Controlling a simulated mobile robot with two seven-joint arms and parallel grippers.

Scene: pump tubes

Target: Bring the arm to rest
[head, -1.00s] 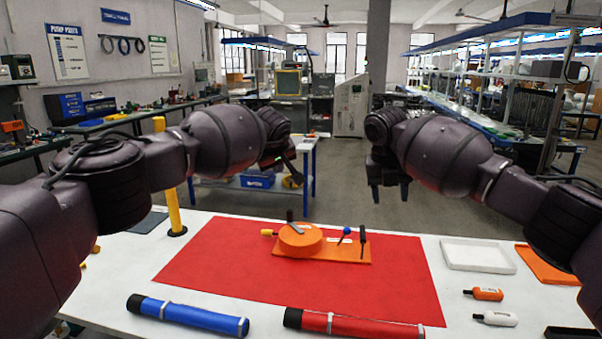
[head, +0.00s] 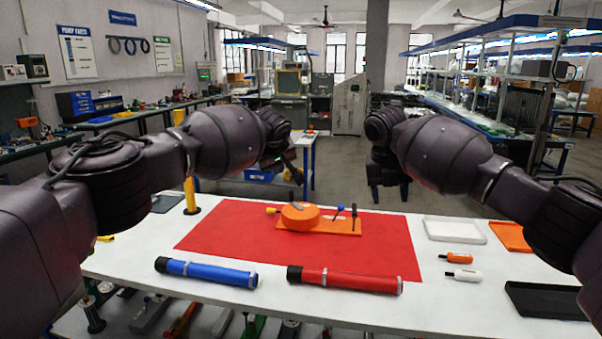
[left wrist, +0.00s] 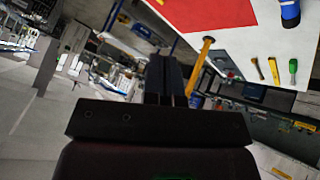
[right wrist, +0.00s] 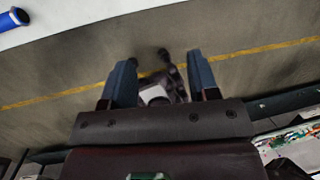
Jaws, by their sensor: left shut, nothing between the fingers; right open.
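My left gripper (head: 290,172) is raised beyond the far left part of the table, shut and empty. In the left wrist view its fingers (left wrist: 166,80) are together. My right gripper (head: 388,190) hangs raised beyond the far right part of the table, open and empty. In the right wrist view its two fingers (right wrist: 158,85) stand apart with floor behind them. Both grippers are clear of the things on the table.
The white table (head: 130,262) bears a red mat (head: 215,235) with an orange pump fixture (head: 335,224). A blue tube (head: 205,273) and a red tube (head: 345,282) lie along the front. A yellow post (head: 190,195), a white tray (head: 455,238) and a black tray (head: 545,312) stand nearby.

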